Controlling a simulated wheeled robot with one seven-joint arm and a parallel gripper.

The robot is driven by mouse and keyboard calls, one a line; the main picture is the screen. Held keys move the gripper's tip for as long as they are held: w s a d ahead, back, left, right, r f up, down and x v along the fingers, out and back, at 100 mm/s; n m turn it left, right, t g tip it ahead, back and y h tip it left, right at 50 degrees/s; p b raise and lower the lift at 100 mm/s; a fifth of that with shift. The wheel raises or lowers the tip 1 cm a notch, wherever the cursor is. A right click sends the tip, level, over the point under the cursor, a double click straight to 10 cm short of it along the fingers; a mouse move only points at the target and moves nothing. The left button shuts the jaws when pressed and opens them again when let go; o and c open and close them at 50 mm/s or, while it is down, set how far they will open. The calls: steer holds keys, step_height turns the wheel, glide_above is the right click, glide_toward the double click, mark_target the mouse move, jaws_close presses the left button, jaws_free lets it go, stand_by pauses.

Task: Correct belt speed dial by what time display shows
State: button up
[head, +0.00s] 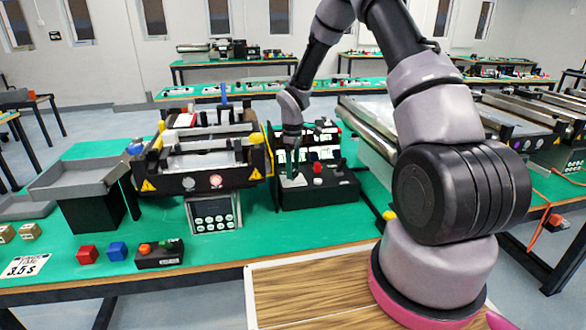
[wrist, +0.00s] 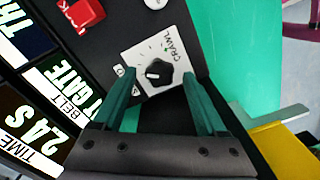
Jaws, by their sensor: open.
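The belt speed dial is a black knob (wrist: 158,73) on a white plate marked "CRAWL" at one edge. A pale mark on the knob points to the left in the wrist view. My gripper (wrist: 160,80) is open, its teal fingers on either side of the knob; I cannot tell whether they touch it. The time display (wrist: 32,122) reads "2.4 S" beside the word "TIME". In the head view my gripper (head: 292,178) reaches down over the left part of the black control box (head: 325,193). The dial is hidden there. A card (head: 25,266) on the table reads "3.5 s".
A red button (wrist: 80,14) and a white button (wrist: 155,3) sit near the dial. A mini conveyor (head: 205,180) stands left of the box. Red (head: 87,255) and blue (head: 117,251) blocks and a small button box (head: 160,254) lie at the front.

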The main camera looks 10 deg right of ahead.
steer(key=shift+f, duration=0.25)
jaws_close()
steer(key=shift+m, duration=0.3)
steer(key=m, duration=0.3)
steer(key=shift+m, duration=0.3)
steer(key=m, duration=0.4)
steer(key=shift+m, duration=0.4)
